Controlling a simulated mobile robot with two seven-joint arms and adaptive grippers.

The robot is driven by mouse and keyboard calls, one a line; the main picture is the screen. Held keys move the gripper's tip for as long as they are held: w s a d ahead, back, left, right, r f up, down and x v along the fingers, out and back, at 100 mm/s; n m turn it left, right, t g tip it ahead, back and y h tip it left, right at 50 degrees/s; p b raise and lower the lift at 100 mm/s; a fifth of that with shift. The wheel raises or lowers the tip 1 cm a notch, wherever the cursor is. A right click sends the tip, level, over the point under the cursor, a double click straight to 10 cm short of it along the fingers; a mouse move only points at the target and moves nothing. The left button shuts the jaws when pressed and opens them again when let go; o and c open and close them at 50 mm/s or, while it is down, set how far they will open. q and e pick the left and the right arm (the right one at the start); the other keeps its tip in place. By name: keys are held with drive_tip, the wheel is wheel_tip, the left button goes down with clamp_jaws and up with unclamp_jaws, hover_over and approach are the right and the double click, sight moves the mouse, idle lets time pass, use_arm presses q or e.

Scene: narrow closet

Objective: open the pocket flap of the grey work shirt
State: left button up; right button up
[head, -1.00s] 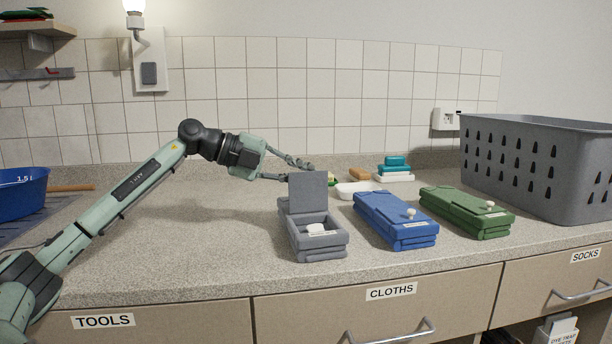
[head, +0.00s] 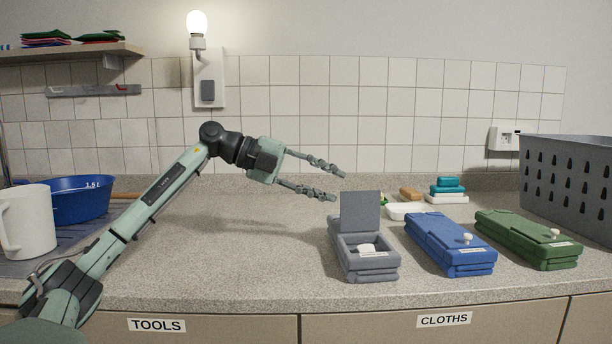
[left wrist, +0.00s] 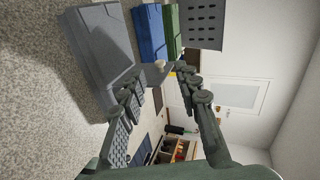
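The grey work shirt (head: 364,262) lies folded on the counter, leftmost of three folded shirts. Its pocket flap (head: 360,211) stands upright at the back edge of the pocket. The pocket is uncovered and a white round button (head: 367,248) shows in front of the flap. My left gripper (head: 336,184) is open and empty, just left of and above the flap, apart from it. In the left wrist view the gripper's spread fingers (left wrist: 160,85) have nothing between them that they hold, and the grey shirt (left wrist: 98,55) lies beyond. My right gripper is not in view.
A blue shirt (head: 447,243) and a green shirt (head: 525,238) lie to the right, then a grey perforated basket (head: 575,185). Soap-like blocks (head: 447,190) stand behind. A blue basin (head: 75,202) and white mug (head: 28,220) are at left. The counter between is clear.

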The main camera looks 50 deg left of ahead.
use_arm(q)
drive_tip(key=v, duration=0.5)
drive_tip(key=shift+f, duration=0.1)
idle(0.5)
